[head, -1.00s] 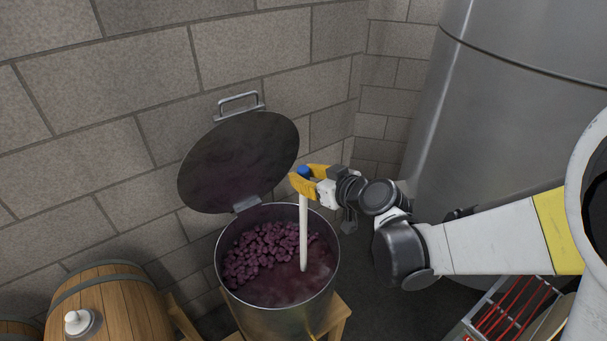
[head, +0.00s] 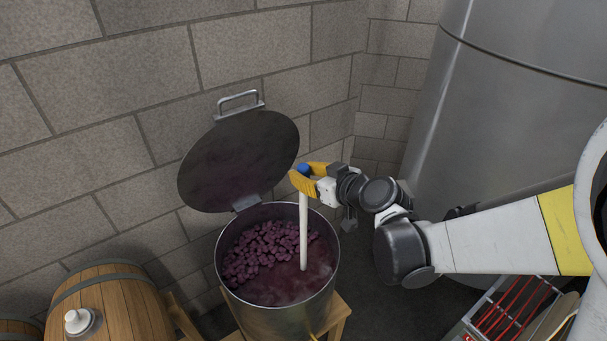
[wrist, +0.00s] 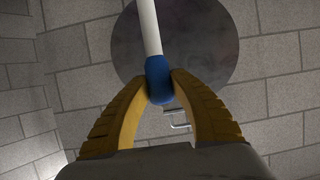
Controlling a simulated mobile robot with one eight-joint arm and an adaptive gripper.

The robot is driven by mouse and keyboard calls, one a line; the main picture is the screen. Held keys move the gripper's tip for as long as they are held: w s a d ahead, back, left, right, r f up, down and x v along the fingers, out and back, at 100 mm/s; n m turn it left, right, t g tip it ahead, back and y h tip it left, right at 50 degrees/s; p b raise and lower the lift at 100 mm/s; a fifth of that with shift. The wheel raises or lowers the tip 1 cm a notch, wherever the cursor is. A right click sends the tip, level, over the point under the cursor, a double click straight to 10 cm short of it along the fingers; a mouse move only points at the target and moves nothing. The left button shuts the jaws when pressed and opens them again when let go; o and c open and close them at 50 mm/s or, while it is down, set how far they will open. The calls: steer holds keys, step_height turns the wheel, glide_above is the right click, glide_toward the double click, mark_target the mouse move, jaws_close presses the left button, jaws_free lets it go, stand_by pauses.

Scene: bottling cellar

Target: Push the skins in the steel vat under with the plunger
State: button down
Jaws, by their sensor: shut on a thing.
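The steel vat (head: 277,306) stands open in the head view, with dark red liquid in it. Purple skins (head: 262,252) float in a clumped layer over its left and back part; the right and front part shows bare liquid. My gripper (head: 302,175) is shut on the blue grip at the top of the white plunger (head: 303,232), above the vat's right side. The plunger stands nearly upright and its lower end is hidden in the liquid. In the wrist view the yellow fingers close on the blue grip (wrist: 159,80).
The vat's round lid (head: 238,160) is hinged up at the back, against the block wall (head: 150,85). A wooden barrel (head: 120,306) with a white bung lies at lower left. A tall steel tank (head: 510,120) fills the right. A rack with red bars (head: 512,308) stands at lower right.

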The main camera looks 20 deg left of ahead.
step_height(320, 180, up, 10)
steer(key=p, duration=0.6)
steer(key=shift+p, duration=0.4)
